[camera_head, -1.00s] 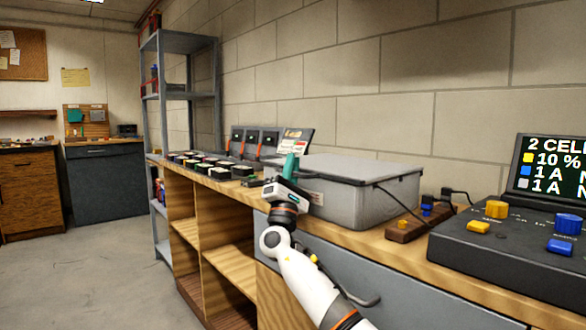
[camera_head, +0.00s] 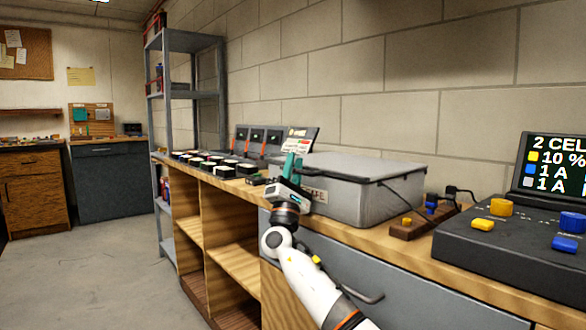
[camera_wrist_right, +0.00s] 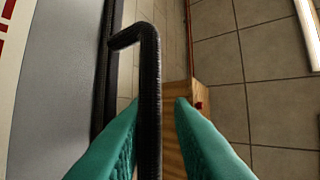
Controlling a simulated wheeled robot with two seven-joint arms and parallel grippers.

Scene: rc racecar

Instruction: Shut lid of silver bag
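The silver bag (camera_head: 385,203) is a grey box-shaped case on the wooden bench. Its flat lid (camera_head: 365,164) lies across the top with a dark rim; I cannot tell whether it is fully closed. My right gripper (camera_head: 291,166) is at the bag's front left corner, teal fingers pointing up, covering part of the front. In the right wrist view, the fingers (camera_wrist_right: 157,100) are apart, with a bent black bar (camera_wrist_right: 150,85), like a handle, showing in the gap. I cannot tell whether they touch it. A grey surface (camera_wrist_right: 70,80) stands at left. My left gripper is not in view.
A black charger (camera_head: 500,245) with coloured knobs stands at the bench's right, and a small wooden block (camera_head: 408,228) with plugs is beside the bag. Several small dark items (camera_head: 215,166) sit left of my gripper. A block wall (camera_head: 400,100) is behind.

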